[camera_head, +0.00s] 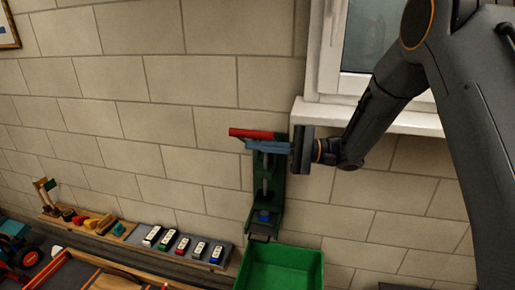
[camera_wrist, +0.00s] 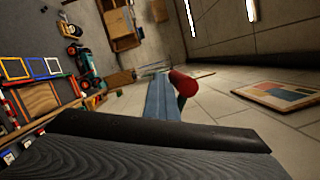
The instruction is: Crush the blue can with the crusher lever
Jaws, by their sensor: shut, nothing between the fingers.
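The green can crusher (camera_head: 278,190) is fixed upright to the block wall. Its red lever handle (camera_head: 250,133) sticks out to the left at the top and also shows in the wrist view (camera_wrist: 184,83). The blue can (camera_head: 263,216) sits low in the crusher, and only a small blue part of it shows. My gripper (camera_head: 249,144) has its blue fingers shut and empty, pointing left just below the red handle in the head view. In the wrist view the fingers (camera_wrist: 160,82) lie close beside the handle. I cannot tell if they touch it.
A green bin (camera_head: 318,275) stands below the crusher. A window sill (camera_head: 390,120) juts out at the upper right, near my arm.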

